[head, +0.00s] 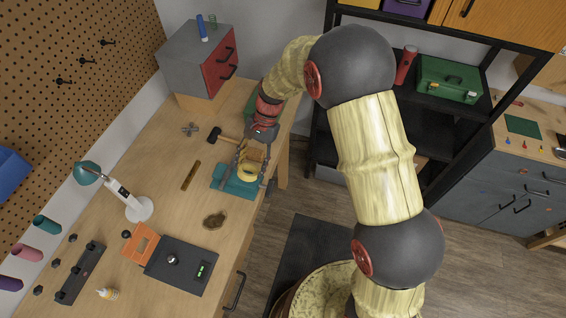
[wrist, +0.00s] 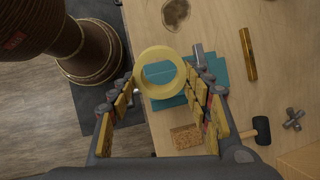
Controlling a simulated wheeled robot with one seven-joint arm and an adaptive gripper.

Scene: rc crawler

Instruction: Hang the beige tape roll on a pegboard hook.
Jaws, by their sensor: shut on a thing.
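The beige tape roll (wrist: 160,54) is a pale yellow ring between my fingertips in the wrist view, with its hole facing the camera. My gripper (wrist: 163,80) is shut on it, one finger at each side. In the head view the tape roll (head: 247,178) shows below my gripper (head: 252,160), over the teal vise (head: 222,184) on the workbench. I cannot tell how far it is above the vise. The pegboard (head: 60,30) stands at the upper left in the head view. Its dark hooks (head: 63,81), (head: 84,59) and (head: 107,42) look empty.
The workbench (head: 165,215) also holds a hammer (head: 223,137), a brass bar (head: 190,176), a lamp (head: 138,209) and a black scale (head: 180,265). Bench around the brass bar is mostly clear.

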